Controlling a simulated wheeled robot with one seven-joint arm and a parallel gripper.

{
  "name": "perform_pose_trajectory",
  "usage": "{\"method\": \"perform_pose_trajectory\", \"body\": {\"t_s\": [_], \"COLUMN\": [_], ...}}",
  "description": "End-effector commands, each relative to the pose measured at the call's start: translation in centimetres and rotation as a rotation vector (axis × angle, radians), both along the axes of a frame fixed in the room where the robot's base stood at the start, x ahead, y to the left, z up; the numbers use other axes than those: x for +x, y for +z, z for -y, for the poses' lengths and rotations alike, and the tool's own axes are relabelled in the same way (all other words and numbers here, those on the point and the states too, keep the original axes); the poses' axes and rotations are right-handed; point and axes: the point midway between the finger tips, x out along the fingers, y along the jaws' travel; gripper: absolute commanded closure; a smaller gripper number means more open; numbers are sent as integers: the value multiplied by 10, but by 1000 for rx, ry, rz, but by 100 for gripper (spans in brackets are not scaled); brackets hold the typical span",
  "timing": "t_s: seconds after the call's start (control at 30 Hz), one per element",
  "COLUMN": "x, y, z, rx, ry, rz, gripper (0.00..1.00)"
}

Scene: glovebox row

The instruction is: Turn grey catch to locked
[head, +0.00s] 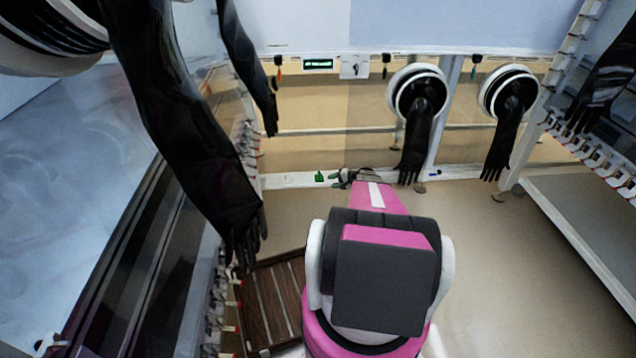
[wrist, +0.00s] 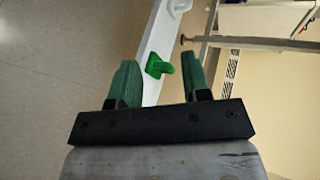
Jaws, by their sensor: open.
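No catch that is clearly grey shows. A small green catch-like piece (head: 319,176) stands on the white rail, just left of my gripper (head: 344,178) in the head view. In the wrist view the green piece (wrist: 157,66) appears between the two green fingers of my gripper (wrist: 160,70), beyond them, and no contact shows. My gripper is open and empty. A small white plate with a dark lever-like mark (head: 354,66) is on the upper rail; I cannot tell whether it is the catch or how it is set.
Black gloves hang from round ports (head: 417,92) to the right and from the left side (head: 185,120). A green-lit display (head: 318,64) is beside the white plate. A slatted brown rack (head: 272,300) is at lower left. The floor at right (head: 500,260) is clear.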

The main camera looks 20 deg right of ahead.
Motion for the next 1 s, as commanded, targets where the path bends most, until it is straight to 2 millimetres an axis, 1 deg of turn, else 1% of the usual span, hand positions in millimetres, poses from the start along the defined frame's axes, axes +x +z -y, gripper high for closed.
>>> {"method": "perform_pose_trajectory", "body": {"t_s": [0.03,0.1,0.53,0.7,0.8,1.0], "x": [-4,-6,-28,-34,-36,-37], "y": [7,13,47,55,57,58], "z": [-10,-20,-79,-93,-98,-101], "rx": [-11,-26,-127,-155,-165,-172], "ry": [16,35,151,180,191,197], "rz": [-7,-18,-81,-99,-105,-109], "gripper": [57,57,57,57,57,57]}}
